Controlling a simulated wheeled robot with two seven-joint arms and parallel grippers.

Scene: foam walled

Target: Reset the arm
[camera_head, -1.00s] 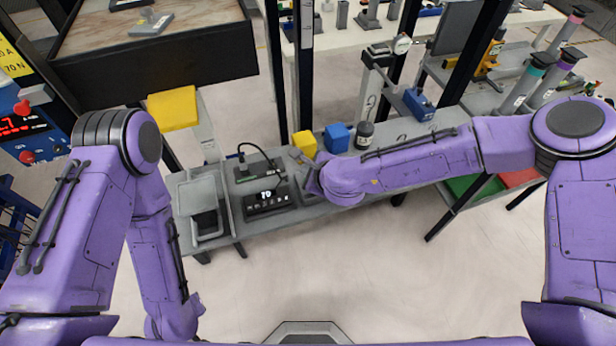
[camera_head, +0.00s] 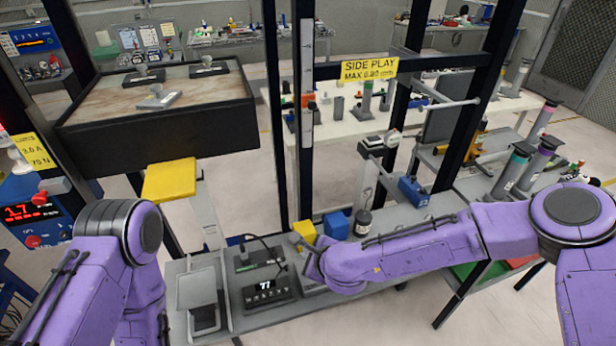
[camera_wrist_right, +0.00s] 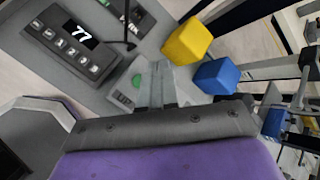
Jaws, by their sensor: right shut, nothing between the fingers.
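My right arm (camera_head: 415,252) reaches in from the right over the grey bench (camera_head: 240,320). Its gripper (camera_head: 301,244) is small in the head view, just below the yellow cube (camera_head: 305,231). In the right wrist view the fingers (camera_wrist_right: 156,76) are together with nothing between them. They point between the keypad box (camera_wrist_right: 75,40) and the yellow cube (camera_wrist_right: 188,40), with the blue cube (camera_wrist_right: 216,76) to the right; contact cannot be told. My left arm (camera_head: 110,255) hangs at the left edge, and its gripper is out of frame.
The blue cube (camera_head: 337,225) and a dark jar (camera_head: 363,223) stand right of the yellow cube. A keypad box (camera_head: 268,291) reading 77 and a grey tray (camera_head: 198,300) lie left. Black uprights (camera_head: 303,110) rise behind the bench. A dark-sided box (camera_head: 160,125) is upper left.

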